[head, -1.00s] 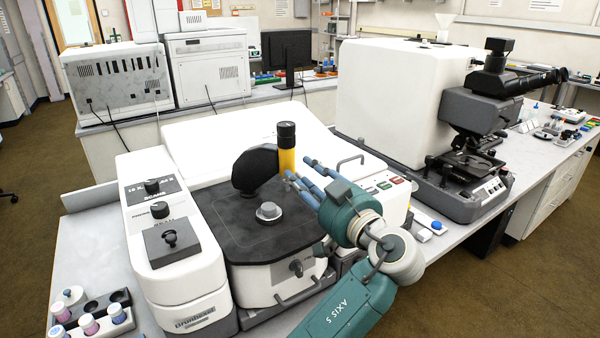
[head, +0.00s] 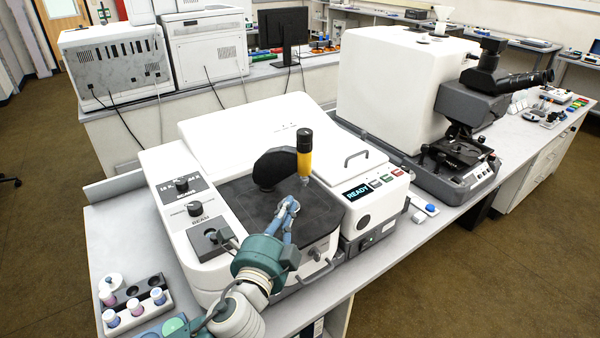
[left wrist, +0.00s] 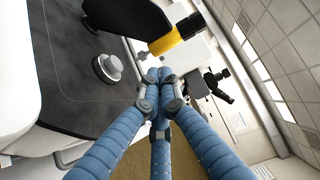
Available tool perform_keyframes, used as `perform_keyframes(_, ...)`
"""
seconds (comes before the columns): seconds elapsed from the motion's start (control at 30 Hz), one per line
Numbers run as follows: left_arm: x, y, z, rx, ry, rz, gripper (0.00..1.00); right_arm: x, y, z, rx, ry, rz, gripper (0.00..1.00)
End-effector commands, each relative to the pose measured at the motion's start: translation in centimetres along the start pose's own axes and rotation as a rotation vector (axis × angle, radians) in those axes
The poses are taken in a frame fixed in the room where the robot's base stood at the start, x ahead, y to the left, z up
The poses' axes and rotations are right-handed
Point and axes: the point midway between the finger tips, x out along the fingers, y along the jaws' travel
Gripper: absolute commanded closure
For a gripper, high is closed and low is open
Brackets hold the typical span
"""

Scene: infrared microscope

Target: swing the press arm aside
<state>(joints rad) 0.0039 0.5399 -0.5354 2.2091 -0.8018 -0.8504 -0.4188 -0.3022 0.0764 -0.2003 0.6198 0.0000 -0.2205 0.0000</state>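The press arm is a black rounded piece (head: 274,168) over the dark top plate (head: 246,207) of the white instrument. A yellow cylinder with a black cap (head: 304,152) stands at its right end. My left gripper (head: 291,203) is low over the plate, in front of the cylinder and apart from it. In the left wrist view its fingertips (left wrist: 160,78) are drawn together with nothing seen between them. The yellow cylinder (left wrist: 178,36) is beyond the tips, and a grey round disc (left wrist: 108,68) is left of them. My fingers hide this disc in the head view.
A control box with a READY screen (head: 357,190) is right of the plate. A knob panel (head: 190,205) is on the left. A vial rack (head: 135,303) stands at the front left. A microscope (head: 465,140) is at the right. The space above the plate's front is open.

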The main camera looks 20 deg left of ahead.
Motion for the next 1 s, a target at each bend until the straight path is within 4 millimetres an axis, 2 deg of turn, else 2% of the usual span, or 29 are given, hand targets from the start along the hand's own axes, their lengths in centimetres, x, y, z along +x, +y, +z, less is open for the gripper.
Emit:
perform_keyframes(0.3,7.0,-0.5,0.1,0.0,-0.003,-0.003,1.0,-2.5,0.7,-0.6,-0.003,0.005,0.008,0.6)
perform_keyframes(0.5,10.2,-0.3,0.1,-0.001,-0.003,-0.001,1.0,-3.5,0.7,-0.6,-0.003,0.004,0.007,0.6)
perform_keyframes(0.7,11.6,-0.1,0.1,-0.002,-0.003,-0.001,1.0,-3.8,0.7,-0.6,-0.002,0.003,0.007,0.6)
perform_keyframes(1.0,11.7,0.0,0.1,-0.003,-0.003,-0.001,1.0,-3.8,0.3,-0.5,-0.001,0.002,0.003,0.6)
